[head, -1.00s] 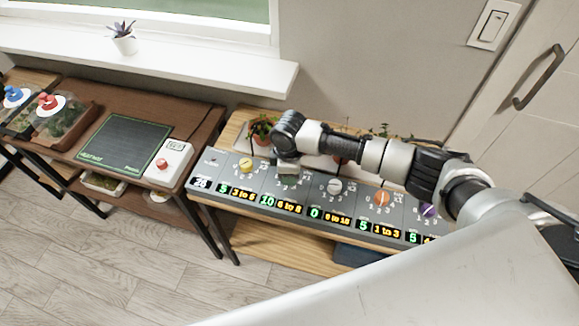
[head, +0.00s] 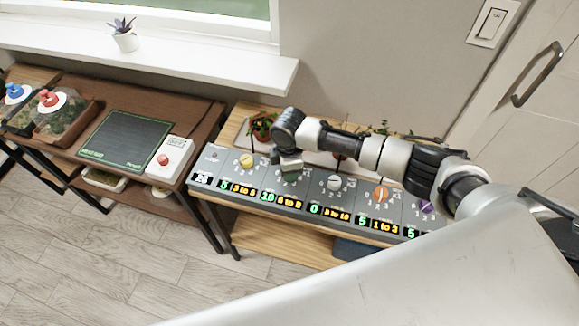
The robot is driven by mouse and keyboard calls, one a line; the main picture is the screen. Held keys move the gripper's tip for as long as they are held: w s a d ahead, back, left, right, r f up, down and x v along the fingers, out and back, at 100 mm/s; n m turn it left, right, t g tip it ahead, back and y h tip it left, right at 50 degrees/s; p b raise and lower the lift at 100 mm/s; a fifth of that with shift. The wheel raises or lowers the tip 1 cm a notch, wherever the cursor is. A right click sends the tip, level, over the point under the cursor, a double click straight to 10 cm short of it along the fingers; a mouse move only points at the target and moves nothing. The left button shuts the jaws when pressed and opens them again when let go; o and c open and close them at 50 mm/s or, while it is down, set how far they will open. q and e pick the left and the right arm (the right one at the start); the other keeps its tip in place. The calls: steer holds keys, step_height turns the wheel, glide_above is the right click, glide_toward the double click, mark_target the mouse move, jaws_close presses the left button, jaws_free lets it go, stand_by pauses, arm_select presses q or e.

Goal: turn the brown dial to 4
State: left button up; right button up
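The dial panel (head: 262,203) is a long grey box with a row of coloured dials and lit number displays. My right gripper (head: 289,165) comes in from the right and hangs over the second dial position from the left. No brown dial shows; the gripper covers the dial there, so I cannot tell its colour or setting. The display below that position reads green 10 with yellow "6 to 8" beside it. I cannot tell whether the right gripper is open or shut, or whether it touches a dial. My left gripper is not in view.
Beside it on the panel are a yellow dial (head: 246,160), a white dial (head: 333,183), an orange dial (head: 381,194) and a purple dial (head: 426,207). A potted plant (head: 262,128) stands behind. Left is a brown table (head: 205,135) with a red-button box (head: 170,160).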

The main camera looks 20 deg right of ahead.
steer(key=o, duration=0.3)
steer(key=shift+o, duration=0.2)
step_height(320, 180, up, 11)
stand_by(0.3)
steer(key=shift+f, duration=0.1)
